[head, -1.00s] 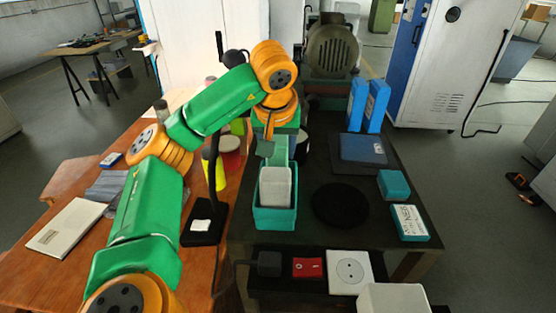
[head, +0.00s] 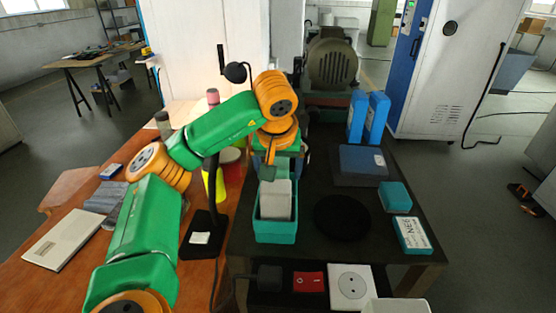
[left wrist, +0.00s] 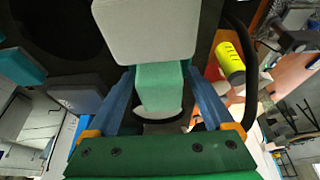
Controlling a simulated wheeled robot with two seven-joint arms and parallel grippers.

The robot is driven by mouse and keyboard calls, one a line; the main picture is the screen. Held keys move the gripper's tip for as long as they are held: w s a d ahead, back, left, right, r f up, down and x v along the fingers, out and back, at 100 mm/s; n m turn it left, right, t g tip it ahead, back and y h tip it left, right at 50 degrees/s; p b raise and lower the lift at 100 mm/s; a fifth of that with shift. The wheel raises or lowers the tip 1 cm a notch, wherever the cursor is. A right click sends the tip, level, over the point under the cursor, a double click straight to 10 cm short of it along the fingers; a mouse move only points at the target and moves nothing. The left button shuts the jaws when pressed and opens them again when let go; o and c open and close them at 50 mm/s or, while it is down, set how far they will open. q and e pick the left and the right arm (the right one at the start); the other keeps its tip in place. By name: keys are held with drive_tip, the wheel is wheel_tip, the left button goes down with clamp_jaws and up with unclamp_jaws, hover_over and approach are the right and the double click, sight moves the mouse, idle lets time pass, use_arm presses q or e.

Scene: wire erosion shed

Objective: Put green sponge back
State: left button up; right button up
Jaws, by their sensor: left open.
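The green sponge (left wrist: 160,85) shows in the left wrist view as a pale green block between my left gripper's fingers, just beyond a light grey block (left wrist: 145,30). The fingers stand apart on both sides of it; I cannot tell whether they touch it. In the head view my left gripper (head: 271,170) is over the back of a teal open box (head: 275,232). The grey block (head: 276,200) stands upright in that box's front part. The sponge is mostly hidden there behind the gripper and grey block. My right gripper is out of view.
A black round pad (head: 342,217) lies right of the box. Teal blocks (head: 395,196) and blue upright packs (head: 376,118) are farther right. The dark table has clear room around the pad.

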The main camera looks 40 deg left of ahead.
use_arm(q)
drive_tip(key=p+v, duration=0.6)
drive_tip(key=v, duration=0.5)
drive_tip(key=shift+r+p, duration=0.3)
drive_tip(key=shift+r, duration=0.05)
